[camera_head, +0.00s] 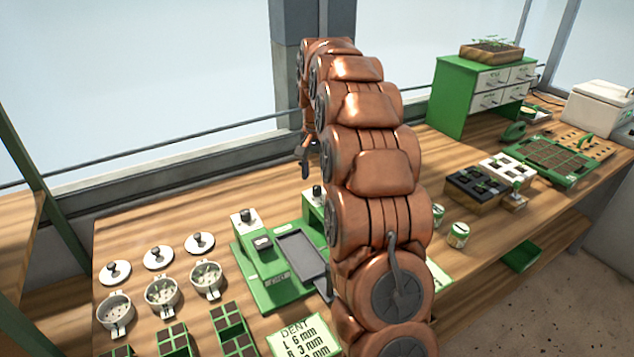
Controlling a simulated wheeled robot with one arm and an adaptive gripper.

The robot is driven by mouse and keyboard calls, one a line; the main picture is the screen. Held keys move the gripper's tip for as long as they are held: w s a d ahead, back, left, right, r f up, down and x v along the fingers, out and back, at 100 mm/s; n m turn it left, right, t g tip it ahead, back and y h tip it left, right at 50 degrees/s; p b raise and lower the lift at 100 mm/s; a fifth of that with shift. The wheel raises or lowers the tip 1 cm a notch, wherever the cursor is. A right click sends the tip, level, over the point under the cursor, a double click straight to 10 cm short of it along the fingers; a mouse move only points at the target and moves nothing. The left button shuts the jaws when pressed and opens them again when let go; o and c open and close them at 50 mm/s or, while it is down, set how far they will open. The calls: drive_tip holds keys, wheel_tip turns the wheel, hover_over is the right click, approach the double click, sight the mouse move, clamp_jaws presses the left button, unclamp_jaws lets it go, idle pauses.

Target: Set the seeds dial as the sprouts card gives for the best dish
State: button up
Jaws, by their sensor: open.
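A green seeder machine (262,290) stands on the bench with a grey tray bed. A white block with a dark knob (246,215) is at its back left. A second dark knob (317,190) is on its right, partly behind my arm. I cannot tell which is the seeds dial. Three round white dishes (115,312) with sprouts or seeds in them stand at left; their contents are too small to compare. I see no readable sprouts card; a pale card (439,274) is mostly hidden by my arm. My gripper (305,160) is small beyond the machine, open and apart from it.
A card reading "DENT L 6 mm R 3 mm" (302,338) lies in front. Three knobbed lids (158,257) lie behind the dishes. Green seed trays (232,330) are at front left. Jars (458,235), a green drawer cabinet (450,95) and a white box (598,105) are at right.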

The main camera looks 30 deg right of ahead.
sight(317, 187)
drive_tip(key=shift+f+p, duration=0.4)
drive_tip(key=shift+f, duration=1.5)
drive_tip(key=shift+c, duration=0.2)
clamp_jaws()
